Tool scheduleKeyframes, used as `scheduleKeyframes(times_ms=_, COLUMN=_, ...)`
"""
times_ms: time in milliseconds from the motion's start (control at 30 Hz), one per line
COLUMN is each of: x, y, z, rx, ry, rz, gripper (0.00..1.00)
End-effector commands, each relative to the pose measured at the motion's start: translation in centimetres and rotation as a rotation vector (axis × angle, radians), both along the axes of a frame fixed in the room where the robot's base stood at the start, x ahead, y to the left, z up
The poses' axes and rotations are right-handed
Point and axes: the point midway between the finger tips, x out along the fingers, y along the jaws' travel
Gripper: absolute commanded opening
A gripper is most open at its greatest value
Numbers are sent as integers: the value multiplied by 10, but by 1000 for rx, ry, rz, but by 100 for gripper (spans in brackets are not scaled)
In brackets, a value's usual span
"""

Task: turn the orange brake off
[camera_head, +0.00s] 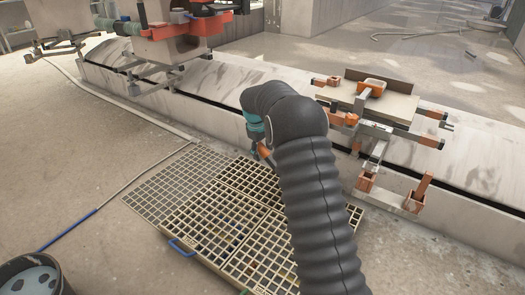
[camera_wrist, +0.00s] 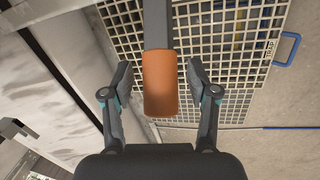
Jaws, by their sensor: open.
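The orange brake handle (camera_wrist: 161,84) is a rounded orange grip on a grey bar that comes in from the top of the wrist view. My gripper (camera_wrist: 160,72) is open, with one finger on each side of the handle and a visible gap on both sides. In the head view a small part of an orange piece (camera_head: 265,151) shows beside my arm, below the teal part of my wrist. Most of my gripper and the rest of the brake are hidden behind my arm there.
Floor gratings (camera_head: 215,215) with a blue handle (camera_head: 182,247) lie below. A concrete track (camera_head: 215,95) runs behind my arm. A carriage with a board (camera_head: 395,106) and orange fittings stands on it at right. A dark bucket (camera_head: 35,278) is at lower left.

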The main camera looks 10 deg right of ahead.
Motion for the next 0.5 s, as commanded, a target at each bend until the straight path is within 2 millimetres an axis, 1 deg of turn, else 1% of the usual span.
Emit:
scheduleKeyframes(times_ms=33, x=0, y=0, z=0, rx=0, ry=0, rz=0, gripper=59)
scheduleKeyframes(times_ms=67, x=0, y=0, z=0, rx=0, ry=0, rz=0, gripper=57)
scheduleKeyframes(times_ms=100, x=0, y=0, z=0, rx=0, ry=0, rz=0, gripper=47)
scheduleKeyframes(times_ms=167, x=0, y=0, z=0, rx=0, ry=0, rz=0, gripper=32)
scheduleKeyframes(times_ms=200, x=0, y=0, z=0, rx=0, ry=0, rz=0, gripper=22)
scheduleKeyframes(times_ms=300, x=0, y=0, z=0, rx=0, ry=0, rz=0, gripper=0)
scheduleKeyframes(times_ms=500, x=0, y=0, z=0, rx=1, ry=-1, rz=0, gripper=0)
